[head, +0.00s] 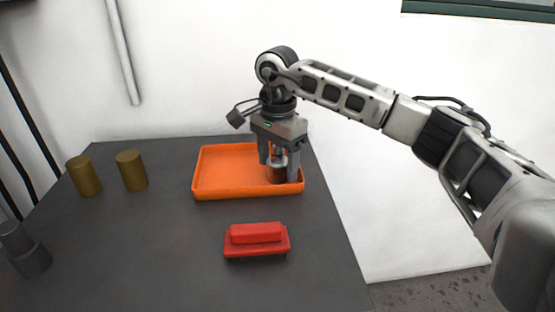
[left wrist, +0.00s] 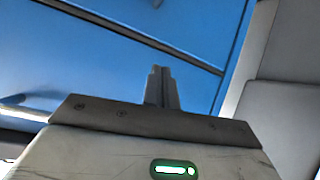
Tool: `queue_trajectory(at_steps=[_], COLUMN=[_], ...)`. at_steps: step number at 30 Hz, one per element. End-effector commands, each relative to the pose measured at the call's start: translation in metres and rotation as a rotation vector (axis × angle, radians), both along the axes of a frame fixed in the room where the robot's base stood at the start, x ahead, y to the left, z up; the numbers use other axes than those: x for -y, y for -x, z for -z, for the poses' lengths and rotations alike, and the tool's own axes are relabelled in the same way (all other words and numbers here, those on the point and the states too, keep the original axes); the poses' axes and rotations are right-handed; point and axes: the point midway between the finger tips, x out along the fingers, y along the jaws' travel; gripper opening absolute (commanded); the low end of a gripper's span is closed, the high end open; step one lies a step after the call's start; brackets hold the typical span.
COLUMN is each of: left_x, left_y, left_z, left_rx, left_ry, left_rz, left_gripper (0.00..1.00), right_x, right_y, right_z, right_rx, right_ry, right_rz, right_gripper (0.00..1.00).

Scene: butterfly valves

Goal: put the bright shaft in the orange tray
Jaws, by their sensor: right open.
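The orange tray (head: 225,187) lies on the dark table. My right gripper (head: 279,168) points down into the tray's right part, with its fingers open. A small bright silver piece, seemingly the bright shaft (head: 280,159), shows between the fingers above a dark brown part. The fingers partly hide it, and I cannot tell whether they touch it. My left gripper (left wrist: 161,87) shows only in the left wrist view, with its fingers together and nothing seen between them.
Two brass cylinders (head: 84,176) (head: 131,171) stand left of the tray. A red block-shaped piece (head: 257,240) lies in front of it. The table's middle is clear, and a white wall is behind.

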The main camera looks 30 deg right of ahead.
Motion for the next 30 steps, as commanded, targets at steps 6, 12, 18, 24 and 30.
queue_trajectory(at_steps=[6,12,18,24,30], left_x=[0.0,0.0,0.0,-0.001,-0.001], left_y=[0.001,0.002,0.003,0.005,0.005], left_z=[-0.001,-0.001,-0.001,0.001,0.002], left_rx=[-0.003,-0.006,-0.009,-0.018,-0.019], left_ry=[-0.001,-0.002,-0.004,-0.014,-0.015], left_rz=[0.0,0.0,0.0,0.001,0.001], left_gripper=[0.0,0.0,0.0,0.0,0.0], right_x=[0.0,0.0,0.0,0.0,0.0], right_y=[-0.001,-0.001,-0.001,-0.001,0.0], right_z=[-0.019,-0.062,-0.102,-0.121,-0.123], right_rx=[0.005,0.006,0.003,0.001,0.0], right_ry=[-0.001,-0.001,-0.001,0.0,0.0], right_rz=[0.0,0.0,0.0,0.0,0.0], right_gripper=[0.65,0.65,0.65,0.65,0.65])
